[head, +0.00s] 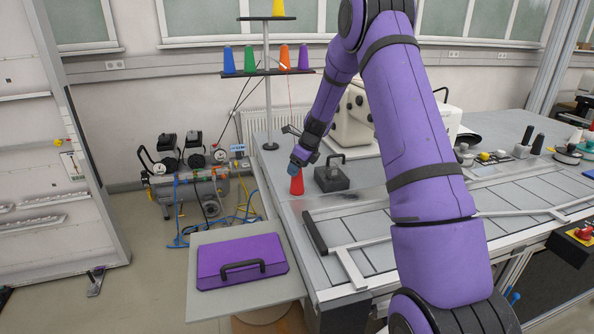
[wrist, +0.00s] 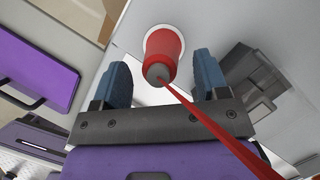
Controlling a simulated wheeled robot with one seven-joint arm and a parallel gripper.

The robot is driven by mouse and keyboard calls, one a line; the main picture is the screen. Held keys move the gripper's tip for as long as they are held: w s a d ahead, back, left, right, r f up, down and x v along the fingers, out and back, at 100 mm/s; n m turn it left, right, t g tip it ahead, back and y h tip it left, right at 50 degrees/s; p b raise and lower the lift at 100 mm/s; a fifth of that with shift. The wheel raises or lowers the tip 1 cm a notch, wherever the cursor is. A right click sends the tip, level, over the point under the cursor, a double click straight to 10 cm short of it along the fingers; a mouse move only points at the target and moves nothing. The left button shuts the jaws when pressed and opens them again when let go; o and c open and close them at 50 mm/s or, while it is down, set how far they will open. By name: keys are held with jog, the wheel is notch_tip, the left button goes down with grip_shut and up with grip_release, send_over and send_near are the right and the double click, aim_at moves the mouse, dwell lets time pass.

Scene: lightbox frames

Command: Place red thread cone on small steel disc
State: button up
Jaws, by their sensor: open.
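The red thread cone (head: 296,184) stands upright on the grey table near its left edge. In the wrist view the cone (wrist: 164,48) is seen from above, with a grey tip and a red thread running from it to the lower right. A pale round disc (wrist: 146,37) shows as a rim around its base; I cannot tell for sure that it is the small steel disc. My gripper (head: 297,164) is just above the cone. In the wrist view its blue fingers (wrist: 161,64) are open, one on each side of the cone's top, with gaps showing.
A dark block with a handle (head: 331,177) stands close right of the cone. A purple case (head: 241,262) lies on a lower side shelf. Behind is a thread stand (head: 267,95) with several coloured cones. A white sewing machine (head: 352,125) stands behind my arm.

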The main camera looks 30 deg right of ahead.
jog(key=v, duration=1)
jog(key=s+a+r+n, duration=1.5)
jog(key=s+r, duration=0.2)
jog(key=s, duration=0.1)
jog(key=s+a+n+h, duration=0.1)
jog(key=s+a+n, duration=0.1)
jog(key=s+n, duration=0.5)
jog(key=s+a+n+t+h, duration=0.1)
jog(key=s+a+n, duration=0.2)
jog(key=s+n, duration=0.5)
jog(key=s+r, duration=0.1)
jog(key=s, duration=0.7)
jog(key=shift+a, duration=0.3)
